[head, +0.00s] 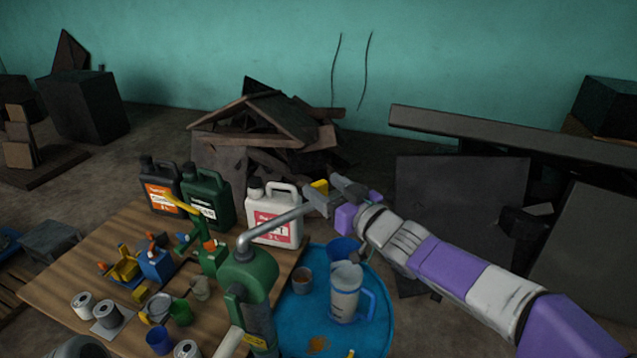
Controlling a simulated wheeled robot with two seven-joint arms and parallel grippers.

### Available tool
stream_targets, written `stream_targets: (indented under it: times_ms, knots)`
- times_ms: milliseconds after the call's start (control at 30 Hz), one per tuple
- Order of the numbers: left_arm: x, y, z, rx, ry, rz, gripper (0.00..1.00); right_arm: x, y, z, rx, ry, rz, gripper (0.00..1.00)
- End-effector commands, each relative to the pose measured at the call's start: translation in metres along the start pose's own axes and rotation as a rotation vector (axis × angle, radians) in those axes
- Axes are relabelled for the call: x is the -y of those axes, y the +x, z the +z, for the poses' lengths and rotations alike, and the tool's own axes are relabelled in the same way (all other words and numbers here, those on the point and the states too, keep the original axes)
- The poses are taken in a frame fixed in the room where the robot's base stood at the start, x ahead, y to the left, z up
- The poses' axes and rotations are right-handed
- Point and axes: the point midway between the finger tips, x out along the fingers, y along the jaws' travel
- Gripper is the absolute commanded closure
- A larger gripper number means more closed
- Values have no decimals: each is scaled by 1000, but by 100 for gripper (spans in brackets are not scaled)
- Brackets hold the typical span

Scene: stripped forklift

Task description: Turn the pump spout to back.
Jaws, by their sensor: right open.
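The green hand pump (250,275) stands at the front of the scene, over the gap between the wooden table and the blue drum. Its grey spout (275,227) leaves the pump's top and points to the back right, past the front of the white jug. My right gripper (316,195) is open at the spout's far end. Its fingers overlap the tip, so I cannot tell whether they touch it. My left gripper is not in view.
The wooden table (55,270) holds an orange-labelled black jug (160,190), a dark green jug (207,195), a white jug (272,208) and small parts. The blue drum top (385,335) carries a clear pitcher (345,290) and a brown cup (302,280).

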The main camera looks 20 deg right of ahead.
Motion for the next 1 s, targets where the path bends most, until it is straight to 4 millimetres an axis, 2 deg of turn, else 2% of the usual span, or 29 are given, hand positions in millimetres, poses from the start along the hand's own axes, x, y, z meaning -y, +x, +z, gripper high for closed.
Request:
stream_targets:
  times_ms: [100, 200, 533, 933, 1000]
  knots:
    - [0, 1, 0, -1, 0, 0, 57, 0, 16, 0, 0, -1, -2, 37]
    - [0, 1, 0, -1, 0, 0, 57, 1, 23, 0, 1, 0, -2, 37]
    - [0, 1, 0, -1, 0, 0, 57, 0, 26, 0, 0, -1, -1, 37]
    - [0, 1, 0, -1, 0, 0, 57, 0, 26, 0, 0, -1, 0, 98]
    - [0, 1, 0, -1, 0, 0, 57, 0, 26, 0, 0, -1, -1, 100]
